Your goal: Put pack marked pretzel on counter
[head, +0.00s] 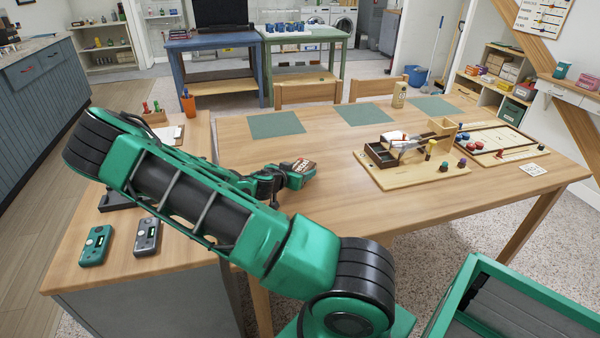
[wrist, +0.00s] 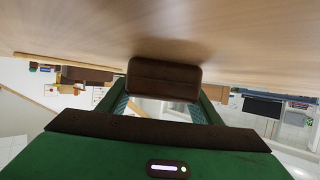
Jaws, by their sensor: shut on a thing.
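A small dark pack with a red-and-white marked face (head: 303,166) is in my gripper (head: 298,176), over the left part of the long wooden table (head: 330,210). In the wrist view the pack shows as a plain dark brown block (wrist: 165,80) between the two green fingers, close to the wooden surface and casting a shadow on it. I cannot read its marking or tell whether it touches the table. A blue-grey counter (head: 45,85) with a pale top stands at the far left.
A wooden board game set (head: 420,175), green placemats (head: 276,124) and a beige canister (head: 399,95) are on the table. A wood-topped cabinet (head: 170,265) with teal (head: 96,245) and grey devices (head: 147,237) is at left. Chairs (head: 308,92) stand behind the table.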

